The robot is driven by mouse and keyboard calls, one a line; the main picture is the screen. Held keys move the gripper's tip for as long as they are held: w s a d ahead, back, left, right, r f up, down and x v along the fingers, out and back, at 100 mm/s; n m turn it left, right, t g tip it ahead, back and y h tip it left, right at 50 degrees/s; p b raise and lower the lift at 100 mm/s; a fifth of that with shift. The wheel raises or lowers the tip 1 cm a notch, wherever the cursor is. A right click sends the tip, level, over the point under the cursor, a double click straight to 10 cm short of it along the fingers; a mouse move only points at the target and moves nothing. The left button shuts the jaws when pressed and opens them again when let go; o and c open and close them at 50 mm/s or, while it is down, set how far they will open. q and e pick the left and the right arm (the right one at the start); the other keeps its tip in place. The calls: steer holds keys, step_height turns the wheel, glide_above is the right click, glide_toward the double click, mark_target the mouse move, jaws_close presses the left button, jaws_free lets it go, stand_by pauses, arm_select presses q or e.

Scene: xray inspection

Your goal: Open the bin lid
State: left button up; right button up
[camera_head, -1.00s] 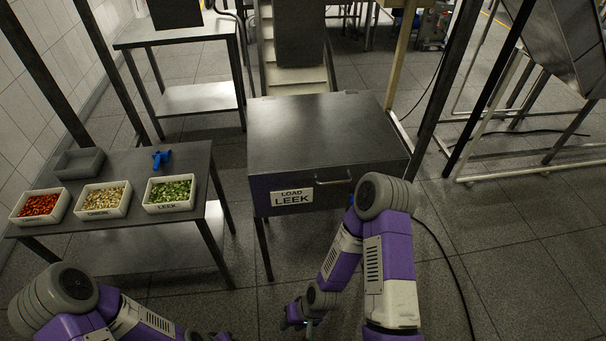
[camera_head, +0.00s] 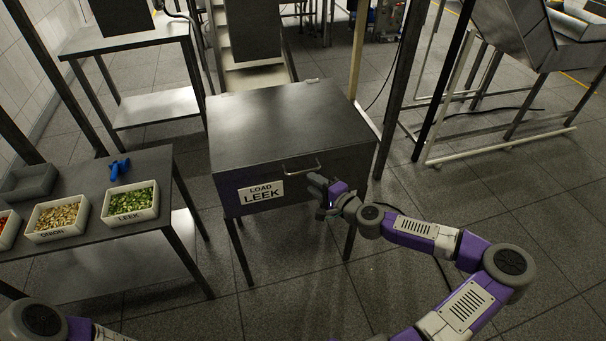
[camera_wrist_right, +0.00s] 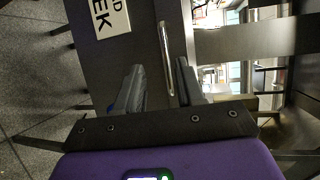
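The metal bin (camera_head: 225,200) stands on legs in the middle of the head view, with a flat lid (camera_head: 285,120) that lies shut. A bar handle (camera_head: 302,170) sits on its front, right of the "LOAD LEEK" label (camera_head: 262,192). My right gripper (camera_head: 325,187) is just in front of the bin's front face, close to the handle. In the right wrist view its fingers (camera_wrist_right: 158,88) are apart, with the handle (camera_wrist_right: 165,55) ahead between them; contact cannot be told. My left gripper is out of view; only part of my left arm shows at lower left.
A side table (camera_head: 150,240) at left bears white tubs of onion (camera_head: 58,219) and leek (camera_head: 130,204), a grey tray (camera_head: 28,182) and a blue object (camera_head: 119,168). A dark post (camera_head: 400,90) and white frame stand right of the bin.

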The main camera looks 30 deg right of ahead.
mark_target(304, 172)
steer(key=shift+w+d+r, duration=0.2)
steer(key=shift+w+d, duration=0.2)
steer(key=shift+d, duration=0.05)
steer(key=b+x, duration=0.2)
steer(key=x, duration=0.4)
steer(key=shift+w, duration=0.3)
steer(key=shift+c, duration=0.2)
jaws_close()
